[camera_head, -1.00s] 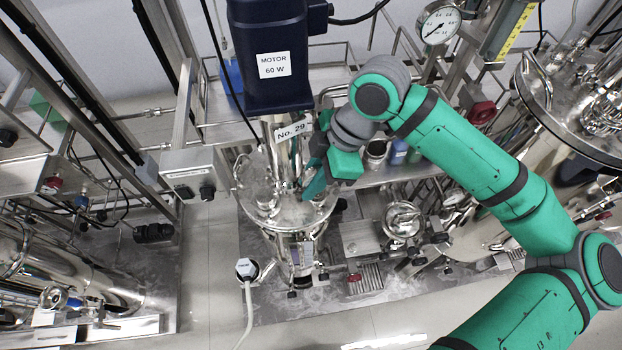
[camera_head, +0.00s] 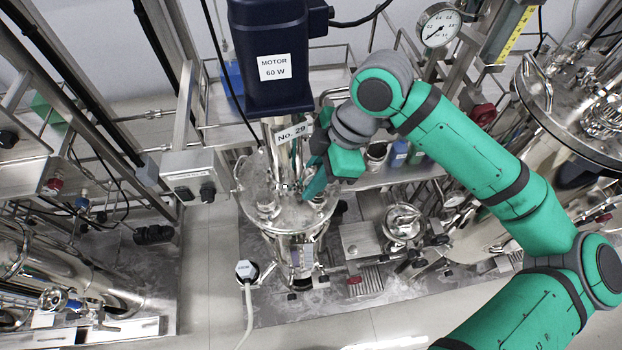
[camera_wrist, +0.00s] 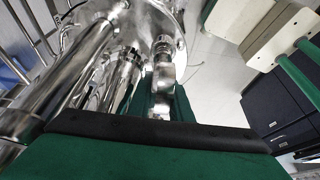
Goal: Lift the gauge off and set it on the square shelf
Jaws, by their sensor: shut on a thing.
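My gripper (camera_head: 310,180) points down at the lid (camera_head: 258,212) of the steel vessel under the motor. In the wrist view its green fingers (camera_wrist: 160,103) are shut on a shiny metal fitting (camera_wrist: 163,75) at the lid. No dial face shows on this fitting, so I cannot tell whether it is the gauge. Whether it is clear of the lid is also unclear. A round dial gauge (camera_head: 438,25) with a white face is on the frame at the upper right, apart from my gripper. A squarish steel plate (camera_head: 360,240) lies right of the vessel; I cannot tell if it is the square shelf.
The dark motor (camera_head: 270,60) hangs above the vessel, close left of my gripper. The "No. 29" label (camera_head: 293,132) is beside it. Jars (camera_head: 398,155) stand on a ledge behind my wrist. A switch box (camera_head: 190,174) is at the left. Pipes crowd the vessel.

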